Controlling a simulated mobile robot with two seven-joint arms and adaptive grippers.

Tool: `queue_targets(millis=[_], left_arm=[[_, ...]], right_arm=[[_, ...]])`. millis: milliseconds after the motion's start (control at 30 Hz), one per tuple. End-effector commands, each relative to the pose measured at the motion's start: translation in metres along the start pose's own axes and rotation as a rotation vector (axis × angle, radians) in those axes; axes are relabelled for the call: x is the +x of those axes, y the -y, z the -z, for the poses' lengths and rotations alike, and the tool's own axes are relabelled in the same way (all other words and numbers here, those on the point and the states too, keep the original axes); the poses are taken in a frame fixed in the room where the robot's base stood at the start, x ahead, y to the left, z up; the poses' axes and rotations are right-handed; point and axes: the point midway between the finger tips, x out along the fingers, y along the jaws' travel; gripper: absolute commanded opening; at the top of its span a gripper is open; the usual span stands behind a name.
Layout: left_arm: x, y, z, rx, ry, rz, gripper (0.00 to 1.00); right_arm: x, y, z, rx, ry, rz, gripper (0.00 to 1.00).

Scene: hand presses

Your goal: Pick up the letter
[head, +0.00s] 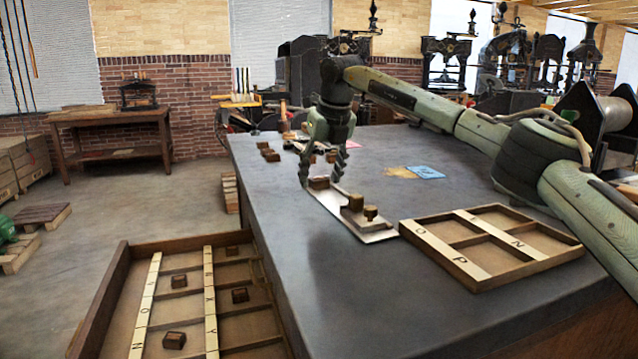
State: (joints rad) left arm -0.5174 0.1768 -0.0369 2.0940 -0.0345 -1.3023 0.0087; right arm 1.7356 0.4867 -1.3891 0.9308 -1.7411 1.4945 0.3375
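My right gripper (320,181) points down over the far end of a flat metal plate (378,236) on the dark table. Its two fingers are spread apart. A small brown letter block (319,183) sits on the plate between the fingertips, and I cannot tell whether either finger touches it. No letter face on these blocks is readable. My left gripper is out of view.
An open compartmented drawer (122,262) with several blocks is at lower left. More blocks (270,156) lie behind; the front table is clear.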

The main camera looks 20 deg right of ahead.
Motion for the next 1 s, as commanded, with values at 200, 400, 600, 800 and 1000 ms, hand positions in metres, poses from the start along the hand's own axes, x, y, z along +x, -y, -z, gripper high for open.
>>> queue_targets(millis=[200, 400, 600, 800, 1000], left_arm=[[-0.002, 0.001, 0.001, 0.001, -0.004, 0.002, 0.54], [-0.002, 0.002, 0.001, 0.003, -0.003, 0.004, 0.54], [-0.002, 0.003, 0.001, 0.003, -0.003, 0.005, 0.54], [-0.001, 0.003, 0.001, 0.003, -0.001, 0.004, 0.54], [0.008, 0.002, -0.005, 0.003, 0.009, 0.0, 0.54]], right_arm=[[0.001, -0.001, 0.001, 0.0, -0.002, -0.002, 0.24], [0.001, -0.001, 0.001, 0.0, -0.003, -0.001, 0.19], [-0.002, -0.001, -0.001, 0.0, -0.003, -0.001, 0.18], [-0.033, -0.001, -0.014, 0.001, 0.002, 0.0, 0.18], [-0.07, 0.0, -0.03, 0.002, 0.0, 0.0, 0.18]])
